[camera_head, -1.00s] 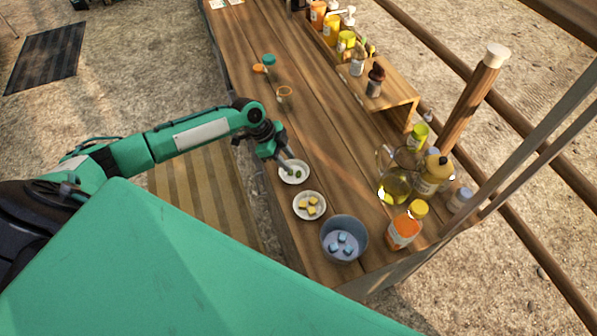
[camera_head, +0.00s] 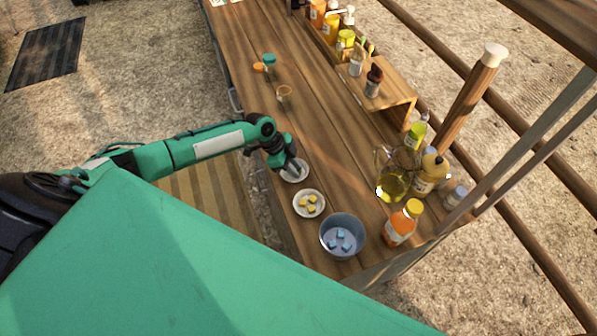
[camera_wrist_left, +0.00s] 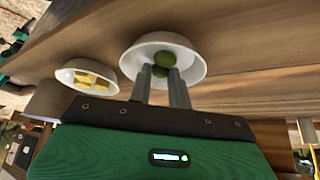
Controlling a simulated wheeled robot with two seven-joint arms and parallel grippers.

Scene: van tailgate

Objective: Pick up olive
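The green olives (camera_wrist_left: 163,58) lie in a small white bowl (camera_wrist_left: 135,60) in the left wrist view. One sits beyond my fingertips, and another shows in the gap between them. My left gripper (camera_wrist_left: 161,72) reaches into this bowl with its two fingers apart; I cannot tell if they touch the olive. In the head view my left gripper (camera_head: 295,173) is over the white bowl (camera_head: 301,178) and hides the olives. My right gripper is not in view.
A white dish with yellow cubes (camera_head: 309,215) and a grey-blue bowl with blue cubes (camera_head: 342,250) stand nearby. An oil jug (camera_head: 389,186) and several bottles line the right edge. The middle of the wooden counter (camera_head: 320,140) is clear.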

